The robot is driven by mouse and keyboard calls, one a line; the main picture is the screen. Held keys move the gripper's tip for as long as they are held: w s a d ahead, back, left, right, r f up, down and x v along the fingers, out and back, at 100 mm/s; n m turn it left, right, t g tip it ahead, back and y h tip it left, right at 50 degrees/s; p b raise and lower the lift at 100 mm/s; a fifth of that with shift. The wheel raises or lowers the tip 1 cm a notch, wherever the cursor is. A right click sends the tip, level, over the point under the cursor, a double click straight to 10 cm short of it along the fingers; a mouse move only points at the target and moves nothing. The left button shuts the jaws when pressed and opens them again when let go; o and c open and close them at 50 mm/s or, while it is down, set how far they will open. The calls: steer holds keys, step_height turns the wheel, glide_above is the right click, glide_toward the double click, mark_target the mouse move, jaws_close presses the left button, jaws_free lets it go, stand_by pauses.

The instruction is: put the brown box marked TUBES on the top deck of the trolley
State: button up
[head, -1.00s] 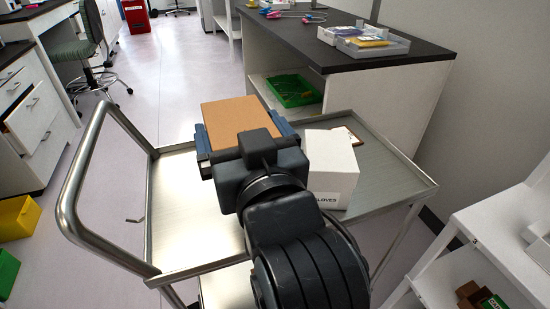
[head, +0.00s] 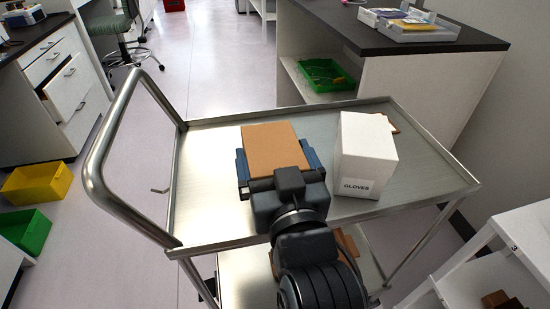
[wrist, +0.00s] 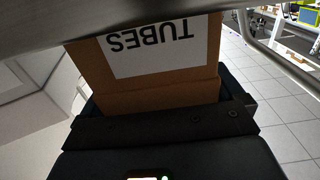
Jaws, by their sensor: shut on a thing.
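The brown box (head: 275,148) is held between the fingers of my gripper (head: 277,163), over the left-middle part of the trolley's top deck (head: 210,190). In the wrist view the box (wrist: 150,92) shows a white label reading TUBES, upside down in the picture. The grey metal edge of the trolley (wrist: 120,25) crosses the top of that view and hides part of the box. My gripper is shut on the box's two sides. The box looks level and low over the deck. I cannot tell whether its underside touches the deck.
A white box marked GLOVES (head: 367,155) stands on the deck right of the brown box, with a small brown item behind it. The trolley's bent handle (head: 100,150) rises at the left. The deck is bare left of the held box. A dark-topped bench (head: 400,45) stands behind.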

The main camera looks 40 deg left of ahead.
steer(key=shift+f, duration=0.15)
steer(key=o, duration=1.1)
steer(key=shift+s+d+r, duration=0.1)
steer(key=shift+d+r, duration=0.05)
steer(key=shift+r, duration=0.05)
steer(key=v, duration=1.1)
steer(key=shift+s+d, duration=0.25)
